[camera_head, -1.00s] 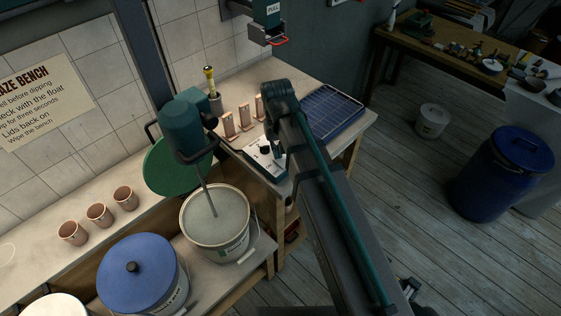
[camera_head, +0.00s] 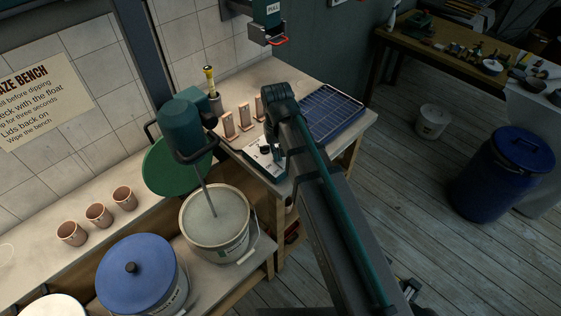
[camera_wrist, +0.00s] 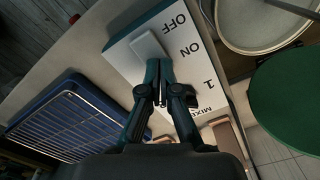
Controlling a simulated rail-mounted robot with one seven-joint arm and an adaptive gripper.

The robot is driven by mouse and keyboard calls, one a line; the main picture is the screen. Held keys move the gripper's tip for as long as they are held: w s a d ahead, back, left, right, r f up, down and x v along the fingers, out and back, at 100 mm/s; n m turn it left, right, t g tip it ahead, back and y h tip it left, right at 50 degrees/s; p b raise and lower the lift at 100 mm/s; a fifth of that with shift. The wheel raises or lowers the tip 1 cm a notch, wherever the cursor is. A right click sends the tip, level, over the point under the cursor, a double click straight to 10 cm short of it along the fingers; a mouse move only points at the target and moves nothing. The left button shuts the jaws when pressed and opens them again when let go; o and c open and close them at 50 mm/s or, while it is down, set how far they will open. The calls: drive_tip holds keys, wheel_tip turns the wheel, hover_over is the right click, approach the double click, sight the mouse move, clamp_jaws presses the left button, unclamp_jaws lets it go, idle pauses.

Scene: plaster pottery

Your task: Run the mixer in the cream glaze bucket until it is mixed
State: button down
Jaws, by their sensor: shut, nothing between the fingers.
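The cream glaze bucket (camera_head: 243,240) stands open on a low shelf, filled with pale glaze (camera_head: 225,212). The mixer (camera_head: 184,128) hangs above it, its thin shaft reaching into the glaze. Whether it is turning cannot be told. The white mixer switch box (camera_head: 258,162) lies on the bench right of the bucket; in the wrist view the box (camera_wrist: 190,62) shows OFF, ON and MIXER lettering and a pale switch plate (camera_wrist: 148,46). My gripper (camera_wrist: 158,70) is shut and empty, fingertips over the box beside the plate. Contact cannot be told.
A green lid (camera_head: 165,165) leans behind the bucket. A blue-lidded bucket (camera_head: 140,272) stands left of it. Clay cups (camera_head: 97,213) line the bench. Upright clay tiles (camera_head: 229,125) and a blue drying rack (camera_head: 330,112) flank the switch area.

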drive_tip(key=shift+f, duration=0.1)
drive_tip(key=shift+r+p, duration=2.75)
drive_tip(key=shift+r, duration=0.8)
drive_tip(key=shift+f, duration=0.1)
